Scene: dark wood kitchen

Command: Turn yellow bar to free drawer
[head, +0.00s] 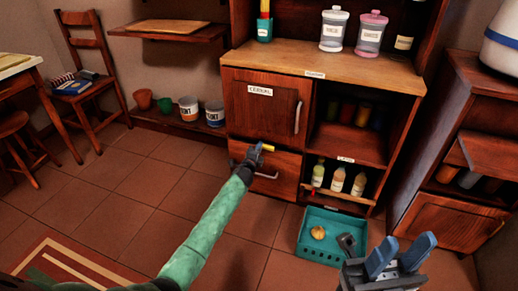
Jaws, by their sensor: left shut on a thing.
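The wooden drawer (285,189) sits low in the cabinet, below a door labelled CEREAL, and looks shut. Its metal handle (266,176) shows just below my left gripper. The small yellow bar (268,148) is at the drawer's upper edge and points to the right. My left gripper (255,154) is shut on the yellow bar and hides its left part. My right gripper (400,254) is at the lower right, with its two blue fingers apart and nothing between them.
A teal crate (312,256) with a round tan item stands on the floor right of the drawer. Bottles (338,179) stand on the open lower shelf. A chair (88,70) is at the far left. The tiled floor (140,190) before the cabinet is mostly clear.

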